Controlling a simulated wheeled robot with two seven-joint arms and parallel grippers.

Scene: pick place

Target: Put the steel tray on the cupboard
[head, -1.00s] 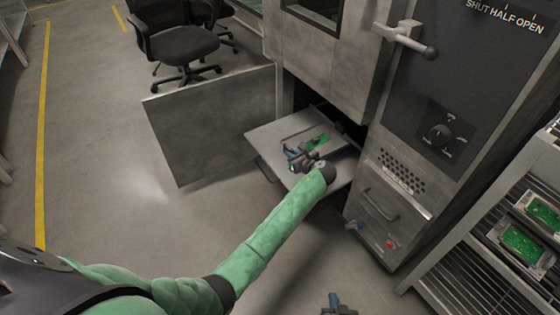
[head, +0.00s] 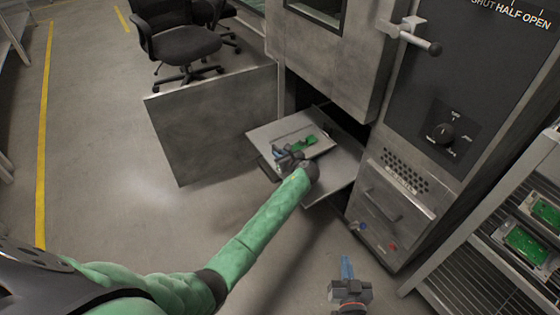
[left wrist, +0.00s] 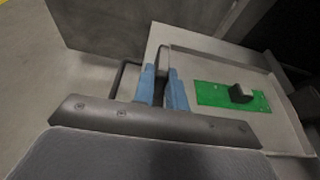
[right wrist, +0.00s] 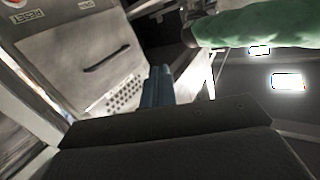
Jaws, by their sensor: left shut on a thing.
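The steel tray (head: 322,147) is shallow and rimmed and carries a green circuit board. It lies at the machine's open lower compartment, over a pulled-out metal plate (head: 335,178). My left gripper (head: 283,156) is shut on the tray's near edge; in the left wrist view its blue fingers (left wrist: 163,88) close on the rim, left of the board. My right gripper (head: 346,268) is low in front of the machine, and its blue fingers (right wrist: 158,85) look together and empty. I cannot tell which thing is the cupboard.
A grey panel (head: 215,120) stands left of the opening. The machine (head: 400,190) with a knob and drawer stands at the right. A wire rack (head: 470,270) holding boards stands at far right. Office chairs (head: 180,45) stand behind. The floor at left is clear.

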